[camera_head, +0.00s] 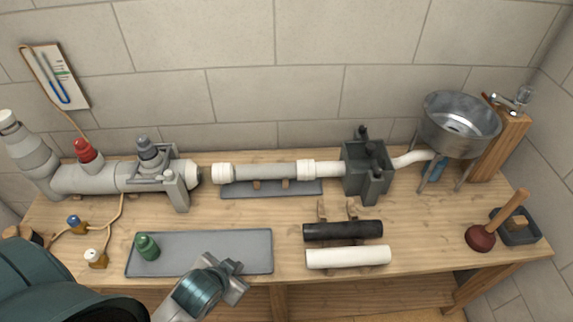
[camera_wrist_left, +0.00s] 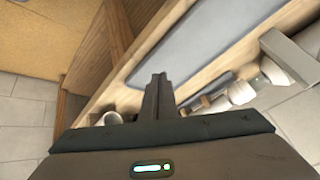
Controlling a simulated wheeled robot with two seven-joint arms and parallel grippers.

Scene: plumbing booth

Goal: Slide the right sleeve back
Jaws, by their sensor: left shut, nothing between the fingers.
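A grey pipe (camera_head: 268,171) lies horizontally at the back of the bench. A white left sleeve (camera_head: 223,173) is around its left end and a white right sleeve (camera_head: 306,169) is around its right end. A white pipe (camera_head: 329,168) continues from the right sleeve to a dark grey box-shaped fixture (camera_head: 366,168). My left gripper (camera_head: 236,275) is over the front right edge of the grey tray, well in front of the pipe and apart from both sleeves. Its fingers are together and empty in the left wrist view (camera_wrist_left: 158,90). My right gripper is not in view.
Black (camera_head: 343,231) and white (camera_head: 348,257) tubes lie at the front centre. A grey valve assembly (camera_head: 150,170) stands left, a metal basin (camera_head: 458,125) and plunger (camera_head: 482,237) right. Bench between tray and tubes is clear.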

